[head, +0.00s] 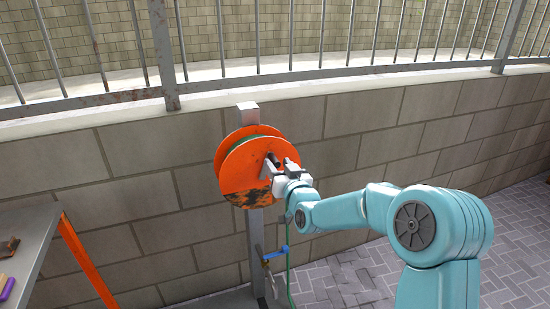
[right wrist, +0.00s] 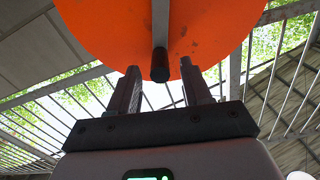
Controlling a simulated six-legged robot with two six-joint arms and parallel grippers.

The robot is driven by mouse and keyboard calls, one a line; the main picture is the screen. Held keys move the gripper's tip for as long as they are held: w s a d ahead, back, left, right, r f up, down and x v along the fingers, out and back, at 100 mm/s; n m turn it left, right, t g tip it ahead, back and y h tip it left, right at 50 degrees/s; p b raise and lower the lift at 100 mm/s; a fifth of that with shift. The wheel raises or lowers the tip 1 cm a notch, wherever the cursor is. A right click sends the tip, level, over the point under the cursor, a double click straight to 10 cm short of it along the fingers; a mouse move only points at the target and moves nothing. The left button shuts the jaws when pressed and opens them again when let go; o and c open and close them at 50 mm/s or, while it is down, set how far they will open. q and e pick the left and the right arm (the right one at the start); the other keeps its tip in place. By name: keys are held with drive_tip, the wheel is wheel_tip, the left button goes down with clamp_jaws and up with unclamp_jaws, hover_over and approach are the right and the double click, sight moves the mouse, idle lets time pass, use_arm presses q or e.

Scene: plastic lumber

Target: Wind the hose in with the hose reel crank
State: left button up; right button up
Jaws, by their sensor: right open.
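The orange hose reel (head: 242,177) with dark worn patches is mounted on a grey post (head: 257,232) in front of the block wall. In the right wrist view the reel's orange disc (right wrist: 95,25) fills the top. The grey crank arm (right wrist: 160,22) runs down its face to a black handle (right wrist: 159,66). My right gripper (head: 278,167) is at the reel's face. It is open, and in the right wrist view its fingers (right wrist: 161,82) stand on either side of the handle's end, with gaps visible. A green hose (head: 289,268) hangs beside the post. My left gripper is not in view.
A blue-handled tap (head: 276,252) sits low on the post. A metal table (head: 30,240) with orange legs stands at left. A railing (head: 350,72) tops the wall (head: 150,215). The paved ground (head: 350,275) at right looks clear.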

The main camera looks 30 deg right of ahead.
sight(275, 158)
drive_tip(key=shift+x, duration=1.5)
clamp_jaws()
